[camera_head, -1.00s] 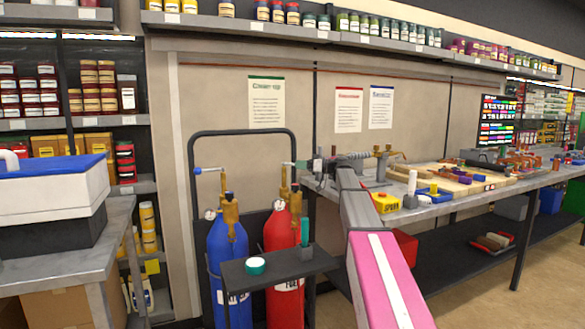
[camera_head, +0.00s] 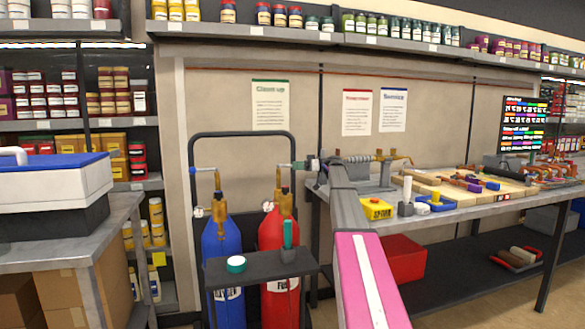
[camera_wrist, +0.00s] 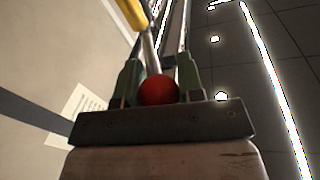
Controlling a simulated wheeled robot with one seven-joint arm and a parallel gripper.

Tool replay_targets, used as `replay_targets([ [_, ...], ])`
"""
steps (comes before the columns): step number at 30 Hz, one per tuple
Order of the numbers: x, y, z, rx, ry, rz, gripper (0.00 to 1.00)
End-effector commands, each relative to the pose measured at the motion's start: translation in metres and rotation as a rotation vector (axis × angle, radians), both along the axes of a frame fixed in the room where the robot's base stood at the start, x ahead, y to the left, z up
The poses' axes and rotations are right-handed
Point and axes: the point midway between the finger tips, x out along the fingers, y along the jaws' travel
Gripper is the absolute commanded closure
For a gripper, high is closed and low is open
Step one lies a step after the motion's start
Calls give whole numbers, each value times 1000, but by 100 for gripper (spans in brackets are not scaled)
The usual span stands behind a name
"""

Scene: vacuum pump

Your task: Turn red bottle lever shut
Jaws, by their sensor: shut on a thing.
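The red bottle (camera_head: 272,232) stands upright beside the blue bottle (camera_head: 219,238) in a cart. A brass valve (camera_head: 283,203) tops the red bottle. Its silver lever (camera_head: 284,166) sticks out to the right, roughly level. My gripper (camera_head: 310,164) is at the lever's outer end and hides its tip in the head view. In the wrist view, my gripper (camera_wrist: 157,82) is shut on the lever. The lever's red ball end (camera_wrist: 157,91) sits between the green fingers, and its rod (camera_wrist: 150,50) runs away towards the brass part (camera_wrist: 132,14).
A small dark shelf (camera_head: 228,273) in front of the bottles carries a white-and-teal round item (camera_head: 236,264) and a teal-handled tool (camera_head: 288,235). A cluttered workbench (camera_head: 460,212) stands to the right. A blue-lidded box (camera_head: 50,190) is on the left table.

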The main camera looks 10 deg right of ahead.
Motion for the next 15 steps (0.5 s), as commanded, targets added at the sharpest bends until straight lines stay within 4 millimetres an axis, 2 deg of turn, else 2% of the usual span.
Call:
replay_targets([
  [8,0,0,0,0,1,-1,100],
  [9,1,0,0,0,1,-1,58],
  [11,0,0,0,0,1,-1,40],
  [15,0,0,0,0,0,-1,40],
])
